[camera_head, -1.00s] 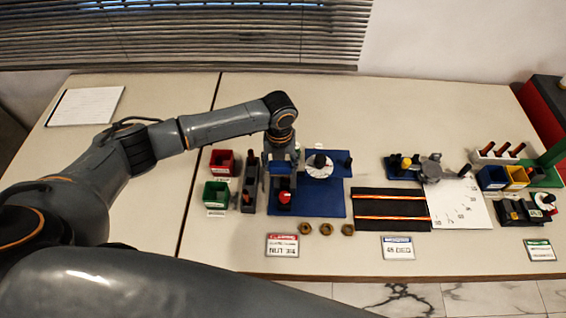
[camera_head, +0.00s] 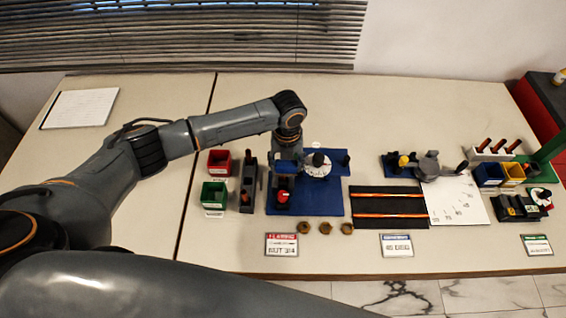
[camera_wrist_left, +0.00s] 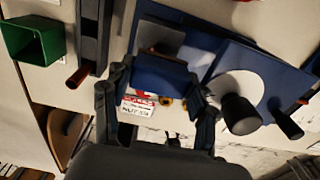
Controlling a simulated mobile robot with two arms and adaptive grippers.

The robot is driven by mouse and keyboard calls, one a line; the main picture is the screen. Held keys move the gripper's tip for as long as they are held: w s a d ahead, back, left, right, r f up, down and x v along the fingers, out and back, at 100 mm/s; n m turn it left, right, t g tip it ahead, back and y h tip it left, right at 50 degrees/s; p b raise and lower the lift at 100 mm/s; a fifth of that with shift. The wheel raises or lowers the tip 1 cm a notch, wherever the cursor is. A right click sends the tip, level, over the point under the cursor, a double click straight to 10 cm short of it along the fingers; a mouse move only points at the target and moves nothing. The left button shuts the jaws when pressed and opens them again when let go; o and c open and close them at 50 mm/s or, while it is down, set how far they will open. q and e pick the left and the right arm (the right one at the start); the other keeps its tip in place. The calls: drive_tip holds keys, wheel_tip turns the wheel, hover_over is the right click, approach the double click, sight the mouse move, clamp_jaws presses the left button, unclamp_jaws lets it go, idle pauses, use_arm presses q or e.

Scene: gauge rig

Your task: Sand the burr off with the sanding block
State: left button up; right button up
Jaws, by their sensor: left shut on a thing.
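My left gripper (camera_head: 288,168) is over the back part of a blue base plate (camera_head: 322,206). In the left wrist view, its two fingers (camera_wrist_left: 158,98) close on the sides of a blue block (camera_wrist_left: 160,76), which I take to be the sanding block. A red-topped black fixture (camera_head: 282,197) stands on the plate just in front of the gripper. A grey flat piece (camera_wrist_left: 160,38) shows beyond the block in the wrist view. I cannot make out the burr, or whether the block touches anything. My right gripper is not in view.
A white dial (camera_head: 318,171) with a black knob stands right of the gripper. A dark rack (camera_head: 248,190), a red bin (camera_head: 220,162) and a green bin (camera_head: 214,194) are on the left. Several brass nuts (camera_head: 325,228) lie in front. A black orange-striped mat (camera_head: 390,222) lies right.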

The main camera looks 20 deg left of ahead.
use_arm(q)
drive_tip(key=shift+s+d+f, duration=0.1)
drive_tip(key=shift+s+d, duration=0.1)
drive_tip(key=shift+d, duration=0.1)
drive_tip(key=shift+s+a+p, duration=0.1)
drive_tip(key=shift+a+p, duration=0.5)
drive_tip(key=shift+a, duration=0.05)
drive_tip(key=shift+s+a, duration=0.2)
drive_tip(key=shift+a, duration=0.3)
drive_tip(key=shift+a+f, duration=0.1)
drive_tip(key=shift+a, duration=0.3)
drive_tip(key=shift+d, duration=0.25)
drive_tip(key=shift+d, duration=0.2)
drive_tip(key=shift+w+d, duration=0.2)
drive_tip(key=shift+d, duration=0.2)
